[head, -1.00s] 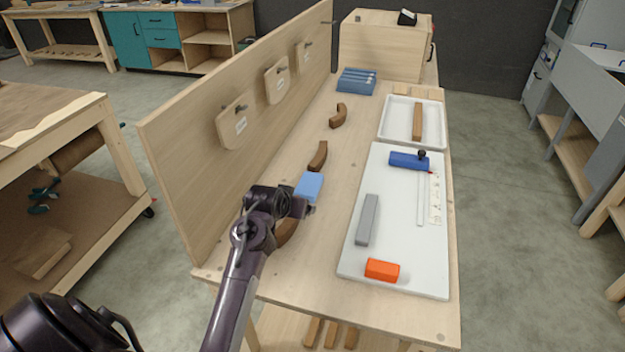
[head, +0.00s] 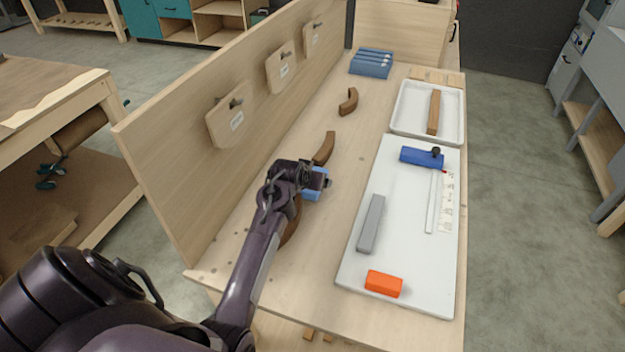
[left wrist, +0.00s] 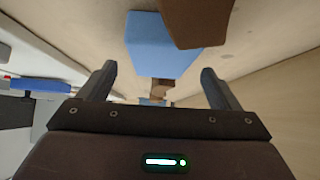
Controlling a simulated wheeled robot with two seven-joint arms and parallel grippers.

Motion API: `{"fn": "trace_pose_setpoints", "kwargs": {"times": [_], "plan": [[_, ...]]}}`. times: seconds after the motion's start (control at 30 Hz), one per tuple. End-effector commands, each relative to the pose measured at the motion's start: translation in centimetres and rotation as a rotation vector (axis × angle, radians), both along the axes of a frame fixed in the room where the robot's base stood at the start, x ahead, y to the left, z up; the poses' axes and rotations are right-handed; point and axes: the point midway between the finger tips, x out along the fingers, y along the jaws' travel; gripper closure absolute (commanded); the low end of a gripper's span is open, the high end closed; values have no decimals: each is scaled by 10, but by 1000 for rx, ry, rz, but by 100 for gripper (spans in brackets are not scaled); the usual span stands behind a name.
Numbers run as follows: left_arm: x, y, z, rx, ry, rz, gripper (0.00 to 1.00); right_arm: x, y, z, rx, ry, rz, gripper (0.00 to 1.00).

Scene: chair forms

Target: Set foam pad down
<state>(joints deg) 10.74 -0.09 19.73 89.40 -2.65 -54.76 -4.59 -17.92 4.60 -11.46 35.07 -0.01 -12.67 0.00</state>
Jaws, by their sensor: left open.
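The foam pad is most likely the light blue block (head: 316,195) on the wooden bench, partly hidden behind my left gripper (head: 322,180). In the left wrist view the blue block (left wrist: 160,42) lies beyond the fingertips, beside a brown curved wooden piece (left wrist: 197,18). My left gripper (left wrist: 157,80) is open, its fingers wide apart with nothing between them. Whether the block touches the wooden piece is unclear. My right gripper is not in view.
A white board (head: 405,260) holds a grey bar (head: 371,222), an orange block (head: 384,284) and a blue tool (head: 421,157). A white tray (head: 399,126) holds a wooden strip (head: 434,112). An upright panel (head: 180,165) with hanging templates borders the bench's left side.

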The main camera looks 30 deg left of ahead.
Motion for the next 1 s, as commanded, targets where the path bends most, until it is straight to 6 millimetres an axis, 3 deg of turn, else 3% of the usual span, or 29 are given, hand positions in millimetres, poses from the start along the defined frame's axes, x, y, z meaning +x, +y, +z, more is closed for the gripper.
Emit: {"fn": "trace_pose_setpoints", "kwargs": {"times": [0.2, 0.5, 0.87, 1.0], "plan": [[16, 4, -15, 0, 0, 0, 15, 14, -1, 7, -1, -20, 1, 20], [18, 5, -18, 1, 0, -1, 15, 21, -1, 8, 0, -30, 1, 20], [18, 5, -18, 0, 0, 0, 63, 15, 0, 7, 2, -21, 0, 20], [18, 5, -18, 0, 0, 0, 63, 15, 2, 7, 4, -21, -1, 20]]}}
